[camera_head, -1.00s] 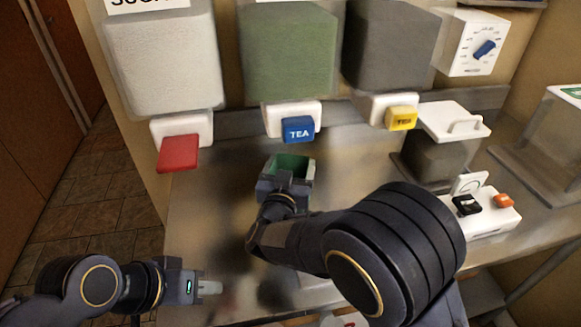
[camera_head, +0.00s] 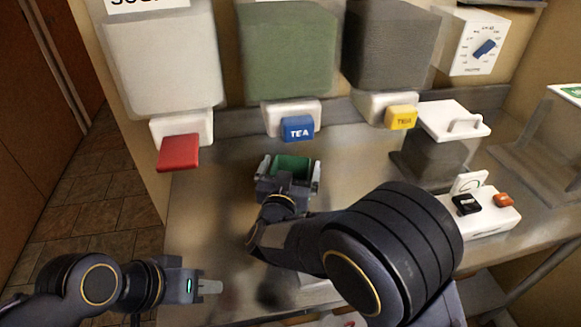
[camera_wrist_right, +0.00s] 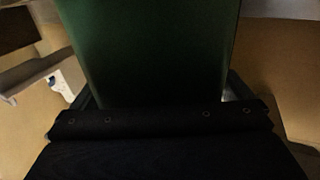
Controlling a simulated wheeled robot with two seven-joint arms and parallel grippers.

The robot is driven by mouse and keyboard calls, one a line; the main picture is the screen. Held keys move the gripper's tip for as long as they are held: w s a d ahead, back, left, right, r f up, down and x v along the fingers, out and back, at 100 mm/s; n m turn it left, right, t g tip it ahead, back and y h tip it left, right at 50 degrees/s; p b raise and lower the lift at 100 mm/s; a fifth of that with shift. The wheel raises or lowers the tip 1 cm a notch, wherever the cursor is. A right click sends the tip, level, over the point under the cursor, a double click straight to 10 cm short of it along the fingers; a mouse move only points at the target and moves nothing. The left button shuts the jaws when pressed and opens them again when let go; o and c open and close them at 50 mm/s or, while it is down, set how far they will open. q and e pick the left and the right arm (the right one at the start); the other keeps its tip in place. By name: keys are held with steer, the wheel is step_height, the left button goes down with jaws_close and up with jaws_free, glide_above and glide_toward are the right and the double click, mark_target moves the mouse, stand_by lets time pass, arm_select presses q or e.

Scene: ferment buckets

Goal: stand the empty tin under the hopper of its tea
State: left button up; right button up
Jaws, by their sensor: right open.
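The tin (camera_head: 293,162), green inside with an open top, stands on the metal counter below and slightly in front of the green hopper (camera_head: 288,50). That hopper has a blue lever marked TEA (camera_head: 298,128). My right gripper (camera_head: 290,172) is open around the tin, one finger at each side, from the near side. In the right wrist view the tin's green wall (camera_wrist_right: 150,50) fills the space ahead of the gripper. My left gripper (camera_head: 208,287) is over the counter's near left edge, apart from the tin; its finger gap cannot be made out.
A white hopper (camera_head: 160,65) with a red lever (camera_head: 178,152) stands left, and a dark hopper (camera_head: 388,45) with a yellow lever (camera_head: 401,117) right. A lidded dark box (camera_head: 440,155) and a white switch unit (camera_head: 485,212) are at right. The counter left of the tin is clear.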

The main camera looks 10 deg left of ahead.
arm_select(q)
steer(key=shift+f+b, duration=0.6)
steer(key=shift+f, duration=0.1)
arm_select(e)
steer(key=s, duration=1.2)
steer(key=w+d+r+g+y, duration=0.1)
steer(key=d+r+g+y, duration=0.15)
steer(key=d, duration=0.45)
steer(key=w+d+r+g+y, duration=0.15)
steer(key=d+g+y, duration=0.25)
steer(key=d, duration=0.4)
arm_select(q)
step_height(320, 180, up, 3)
steer(key=p, duration=0.3)
steer(key=shift+r, duration=0.2)
arm_select(e)
steer(key=s+d+f+g+h, duration=0.1)
steer(key=s+d+f+g, duration=0.1)
steer(key=s+d, duration=0.6)
steer(key=s+d+f+m+g+h, duration=0.1)
steer(key=s+d+g, duration=0.3)
steer(key=s+d, duration=0.4)
steer(key=s, duration=0.5)
steer(key=shift+d+f+m+h, duration=0.2)
steer(key=shift+f+m+h, duration=0.1)
steer(key=shift+f+h, duration=0.05)
